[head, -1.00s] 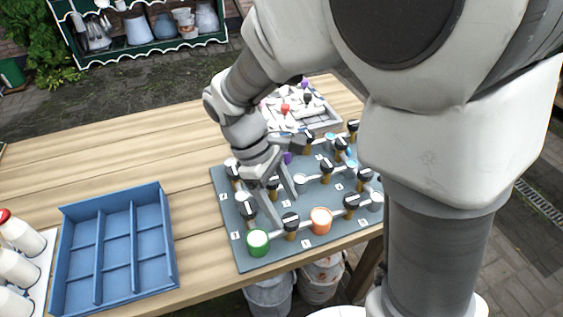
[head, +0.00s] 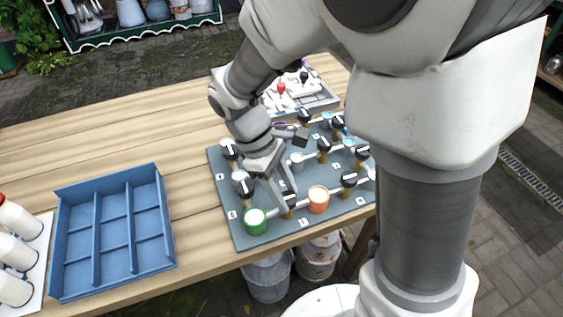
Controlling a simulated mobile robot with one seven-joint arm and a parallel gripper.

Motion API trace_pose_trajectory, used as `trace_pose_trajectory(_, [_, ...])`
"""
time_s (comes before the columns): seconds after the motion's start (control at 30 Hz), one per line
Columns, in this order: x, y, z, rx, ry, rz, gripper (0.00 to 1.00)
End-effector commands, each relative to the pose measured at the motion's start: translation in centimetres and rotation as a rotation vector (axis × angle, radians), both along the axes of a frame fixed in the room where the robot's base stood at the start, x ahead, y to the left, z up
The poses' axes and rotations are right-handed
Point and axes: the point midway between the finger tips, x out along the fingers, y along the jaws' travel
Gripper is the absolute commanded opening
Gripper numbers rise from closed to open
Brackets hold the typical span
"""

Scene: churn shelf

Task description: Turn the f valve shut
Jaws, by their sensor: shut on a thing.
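A grey-blue board (head: 228,187) on the table carries several valves with black-and-white handles on brass stems, joined by pale pipes. Small white letter labels lie on the board, too small to read, so I cannot tell which valve is f. My gripper (head: 288,202) reaches down over the front part of the board. It is shut on a valve handle (head: 290,200) between the green cap (head: 255,221) and the orange cap (head: 317,199). The fingers partly hide that handle, and its exact angle is unclear. My wrist hides part of the board behind.
Other valve handles stand close by, one left of my gripper (head: 242,182) and one right (head: 348,181). A blue divided tray (head: 160,215) is on the left, with white bottles (head: 18,250) beyond it. A grey tray of parts (head: 325,105) stands behind the board.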

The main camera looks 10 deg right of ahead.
Motion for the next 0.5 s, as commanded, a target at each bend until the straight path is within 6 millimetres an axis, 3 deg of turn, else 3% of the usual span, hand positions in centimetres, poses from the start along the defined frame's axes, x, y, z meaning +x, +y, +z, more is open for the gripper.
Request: trace_pose_trajectory(0.5, [0.06,-0.05,0.2,0.0,0.002,-0.101,0.0])
